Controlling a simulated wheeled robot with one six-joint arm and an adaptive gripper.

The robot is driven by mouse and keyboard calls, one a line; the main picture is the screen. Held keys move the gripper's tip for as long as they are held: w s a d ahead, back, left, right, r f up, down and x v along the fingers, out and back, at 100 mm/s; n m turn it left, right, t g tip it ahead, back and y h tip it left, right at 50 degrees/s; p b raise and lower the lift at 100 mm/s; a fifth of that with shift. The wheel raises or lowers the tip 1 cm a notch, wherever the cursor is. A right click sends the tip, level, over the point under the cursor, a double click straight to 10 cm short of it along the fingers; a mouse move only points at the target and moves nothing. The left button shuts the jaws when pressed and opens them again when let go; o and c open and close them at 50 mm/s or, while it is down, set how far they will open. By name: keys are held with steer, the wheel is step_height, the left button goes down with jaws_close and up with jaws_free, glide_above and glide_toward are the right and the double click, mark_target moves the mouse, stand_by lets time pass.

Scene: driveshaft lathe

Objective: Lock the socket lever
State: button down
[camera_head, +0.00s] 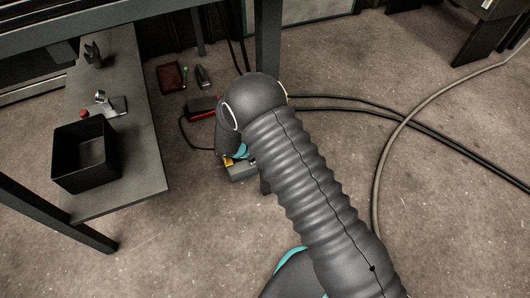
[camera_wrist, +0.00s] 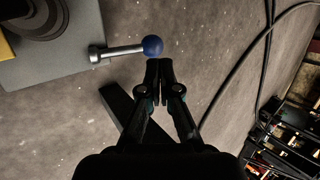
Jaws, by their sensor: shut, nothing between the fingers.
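The socket lever (camera_wrist: 122,50) shows in the wrist view as a metal rod with a blue ball knob (camera_wrist: 152,46) at its right end. Its left end meets a metal pivot at the edge of a grey box (camera_wrist: 60,55). My gripper (camera_wrist: 160,64) is shut and empty, with its fingertips just below the blue knob in the picture. I cannot tell whether the fingertips touch the knob.
A low shelf (camera_head: 140,165) at left bears a black bin (camera_head: 62,165) and small metal parts. Several tools lie on the floor near a red item (camera_head: 203,107). Black cables (camera_head: 345,100) and a grey hose (camera_head: 392,140) cross the floor at right. The dark leg (camera_wrist: 118,103) stands close to my gripper.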

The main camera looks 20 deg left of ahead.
steer(key=v, duration=0.8)
steer(key=shift+s+r, duration=0.2)
steer(key=shift+r, duration=0.05)
